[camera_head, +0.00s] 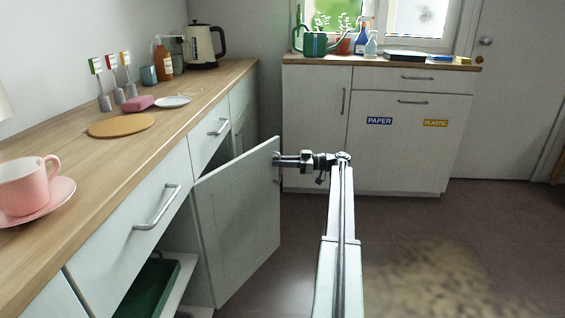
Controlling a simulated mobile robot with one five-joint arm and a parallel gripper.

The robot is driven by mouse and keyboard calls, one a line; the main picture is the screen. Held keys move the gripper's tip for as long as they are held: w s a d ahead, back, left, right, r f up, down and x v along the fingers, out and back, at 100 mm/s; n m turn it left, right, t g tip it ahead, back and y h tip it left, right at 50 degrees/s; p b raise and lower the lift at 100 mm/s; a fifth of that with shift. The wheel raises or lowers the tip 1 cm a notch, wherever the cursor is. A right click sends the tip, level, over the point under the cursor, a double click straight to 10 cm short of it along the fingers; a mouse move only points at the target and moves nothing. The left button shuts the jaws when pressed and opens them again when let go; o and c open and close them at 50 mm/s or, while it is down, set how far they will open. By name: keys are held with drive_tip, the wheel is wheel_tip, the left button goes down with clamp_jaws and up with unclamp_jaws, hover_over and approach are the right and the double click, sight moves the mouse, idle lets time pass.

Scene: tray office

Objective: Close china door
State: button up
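The china door, taken to be the white cabinet door (238,215) under the left counter, stands wide open and juts into the room. Its free edge is on the right, and a small part of a handle shows near that edge. My gripper (281,160) reaches in from the right, with its fingertips at the upper part of this free edge, by the handle. The fingers are small and seen from the side, so their opening and any contact with the door are unclear.
A wooden counter (165,109) runs along the left, with a pink cup (28,184) on a saucer near its edge. Drawer handles (157,207) stick out below. A green bin (150,288) sits inside the open cabinet.

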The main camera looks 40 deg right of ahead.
drive_tip(key=shift+s+d+r, duration=0.1)
drive_tip(key=shift+d, duration=0.1)
drive_tip(key=v, duration=0.7)
drive_tip(key=shift+s+d, duration=0.25)
drive_tip(key=shift+s, duration=0.05)
